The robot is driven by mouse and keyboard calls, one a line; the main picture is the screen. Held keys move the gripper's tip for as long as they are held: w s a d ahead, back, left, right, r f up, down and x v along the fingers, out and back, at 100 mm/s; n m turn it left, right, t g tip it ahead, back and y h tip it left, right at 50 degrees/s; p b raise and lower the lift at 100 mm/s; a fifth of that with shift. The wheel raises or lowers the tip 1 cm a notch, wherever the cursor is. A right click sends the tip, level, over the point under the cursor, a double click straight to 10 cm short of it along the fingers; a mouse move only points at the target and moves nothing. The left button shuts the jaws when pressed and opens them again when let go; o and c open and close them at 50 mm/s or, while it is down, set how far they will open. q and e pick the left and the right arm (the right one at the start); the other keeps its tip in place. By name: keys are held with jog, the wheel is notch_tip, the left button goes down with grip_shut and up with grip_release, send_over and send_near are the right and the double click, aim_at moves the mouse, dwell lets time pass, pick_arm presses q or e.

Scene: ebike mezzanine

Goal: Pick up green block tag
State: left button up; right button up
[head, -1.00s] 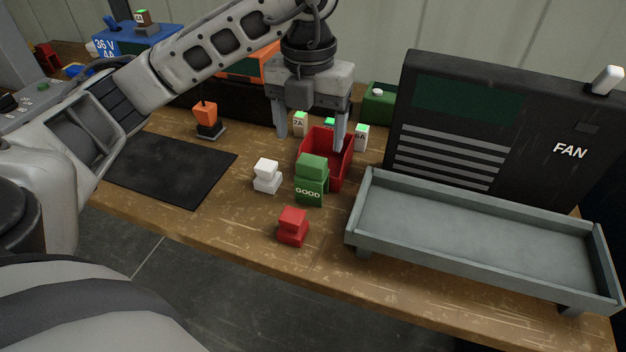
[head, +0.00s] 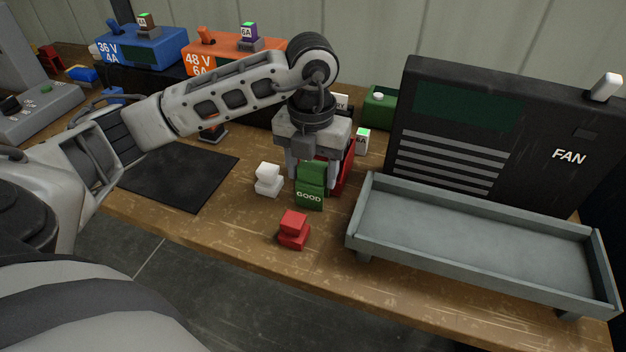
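The green block tag (head: 309,196), marked GOOD, stands upright on the wooden bench, with a narrower green grip block on top. My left gripper (head: 312,180) points down right at it. Its fingers are apart, one on each side of the tag's upper block, with a gap still seeming to show; contact cannot be made out. The palm hangs above the tag. My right gripper is not in view.
A white block tag (head: 268,181) stands close left and a red one (head: 293,231) in front. A red bin (head: 349,172) is behind, partly hidden. A grey tray (head: 470,240) and a black FAN unit (head: 540,160) are right. A black mat (head: 175,178) lies left.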

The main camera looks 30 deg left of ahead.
pick_arm(q)
jog(key=c, duration=0.5)
jog(key=shift+c, duration=0.2)
